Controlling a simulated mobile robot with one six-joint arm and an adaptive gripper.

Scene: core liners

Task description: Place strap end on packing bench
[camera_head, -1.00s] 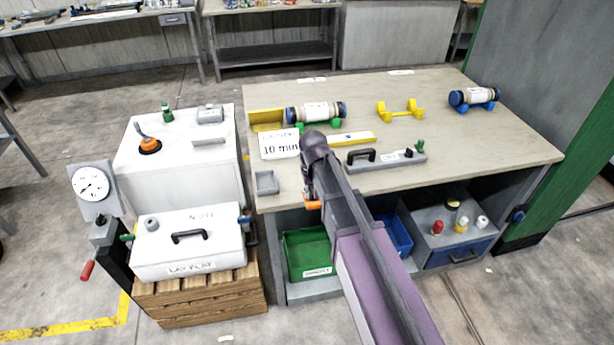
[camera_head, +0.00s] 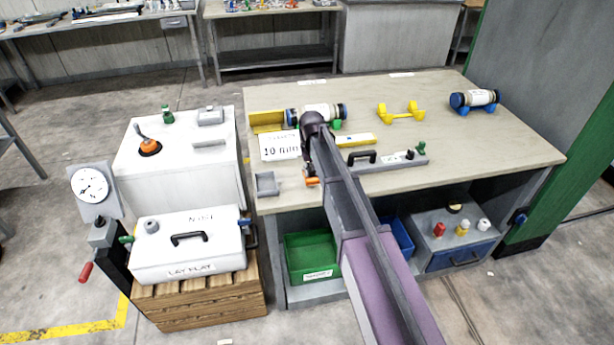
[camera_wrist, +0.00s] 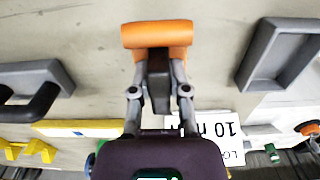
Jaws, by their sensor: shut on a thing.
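The strap end is an orange block with a dark stem (camera_wrist: 157,36); it also shows small and orange in the head view (camera_head: 312,183). My gripper (camera_wrist: 158,88) is shut on the dark stem, with the orange block sticking out past the fingertips. In the head view my gripper (camera_head: 308,172) is over the front part of the packing bench (camera_head: 480,142), right of a small grey tray. Bare bench top shows around the orange block in the wrist view. I cannot tell whether it touches the bench. My arm hides part of the bench front.
A grey tray (camera_head: 267,184) lies left of my gripper, and a grey fixture with a black handle (camera_head: 385,160) lies right. Behind are a white "10 min" card (camera_head: 279,147), a yellow bar (camera_head: 356,139) and a capped tube (camera_head: 322,111). The bench's right front is clear.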

